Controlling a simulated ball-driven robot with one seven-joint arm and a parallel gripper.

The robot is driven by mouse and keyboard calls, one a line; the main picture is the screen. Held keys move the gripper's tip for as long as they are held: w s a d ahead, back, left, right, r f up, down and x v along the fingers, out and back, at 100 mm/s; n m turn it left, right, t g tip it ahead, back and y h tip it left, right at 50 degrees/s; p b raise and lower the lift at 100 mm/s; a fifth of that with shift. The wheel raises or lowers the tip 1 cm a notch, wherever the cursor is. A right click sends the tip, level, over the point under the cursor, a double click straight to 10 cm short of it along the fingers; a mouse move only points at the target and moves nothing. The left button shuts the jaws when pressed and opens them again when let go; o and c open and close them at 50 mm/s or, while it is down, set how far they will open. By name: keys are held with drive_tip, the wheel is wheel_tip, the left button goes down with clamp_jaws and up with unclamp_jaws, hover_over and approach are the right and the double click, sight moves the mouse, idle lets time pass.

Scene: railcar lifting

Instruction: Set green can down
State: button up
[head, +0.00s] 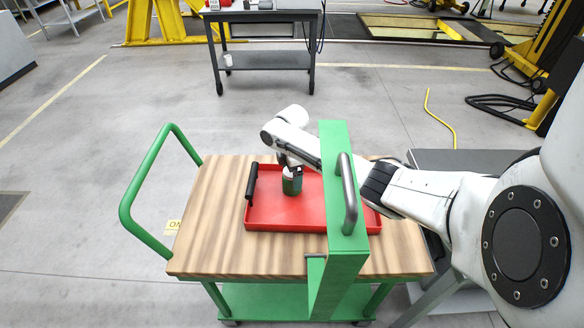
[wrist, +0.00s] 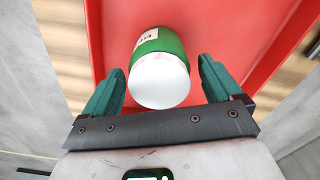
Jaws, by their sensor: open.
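The green can (head: 292,184) stands upright in the red tray (head: 275,216) on the wooden cart top, in the tray's left half. In the wrist view the green can (wrist: 160,68) shows a white top and a white label patch. My gripper (head: 290,166) reaches down over the can from above. In the wrist view my gripper (wrist: 160,85) is open, with one teal finger on each side of the can and a visible gap on both sides. The can's base is hidden in the wrist view by its top.
The cart (head: 205,225) has a green push handle (head: 128,200) at its left. A green upright panel with a grey handle (head: 347,195) stands in front of the tray's right part. A black tray handle (head: 251,181) is at the tray's left. A dark workbench (head: 265,68) stands behind.

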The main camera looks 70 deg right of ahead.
wheel_tip(320, 180, up, 12)
drive_tip(key=b, duration=0.1)
idle(0.4)
